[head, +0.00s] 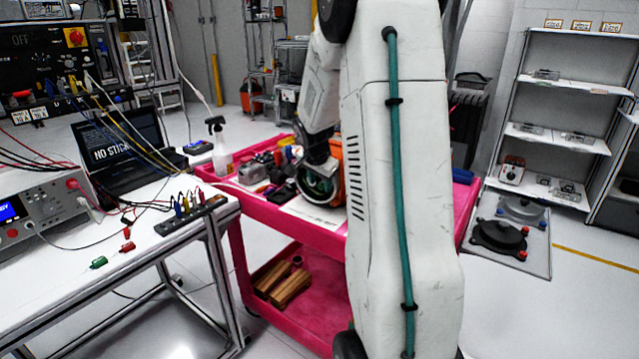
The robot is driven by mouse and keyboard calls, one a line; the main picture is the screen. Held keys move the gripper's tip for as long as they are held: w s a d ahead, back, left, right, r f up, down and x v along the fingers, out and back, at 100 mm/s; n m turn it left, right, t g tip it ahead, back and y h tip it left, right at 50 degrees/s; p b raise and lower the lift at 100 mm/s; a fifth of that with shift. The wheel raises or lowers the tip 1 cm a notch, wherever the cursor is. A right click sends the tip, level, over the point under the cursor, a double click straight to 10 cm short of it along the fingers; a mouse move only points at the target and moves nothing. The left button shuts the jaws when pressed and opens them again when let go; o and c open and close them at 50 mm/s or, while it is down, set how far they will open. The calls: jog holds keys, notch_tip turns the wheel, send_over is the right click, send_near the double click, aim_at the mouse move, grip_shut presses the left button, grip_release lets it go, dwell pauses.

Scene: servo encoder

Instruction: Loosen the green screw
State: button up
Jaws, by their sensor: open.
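I cannot pick out a green screw for certain. A small green plug-like piece (98,262) lies on the white table at the left, next to a similar red piece (127,247). A dark terminal strip (190,215) with several coloured upright plugs sits near the table's right corner. The plugs are too small to tell whether one is a green screw. My arm fills the middle of the view, and its round dark wrist end hangs over the pink cart. My gripper's fingers do not show.
The pink cart (285,230) holds a spray bottle (220,148) and cluttered parts. A laptop (122,150) and a grey instrument (42,208) with loose cables crowd the white table (150,262). Shelves (560,90) and a floor mat (535,255) with round bases are at the right.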

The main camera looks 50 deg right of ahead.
jog(key=shift+d+f, duration=0.15)
jog(key=shift+f, duration=0.2)
grip_shut()
jog(key=shift+w+g, duration=0.15)
jog(key=shift+g, duration=0.15)
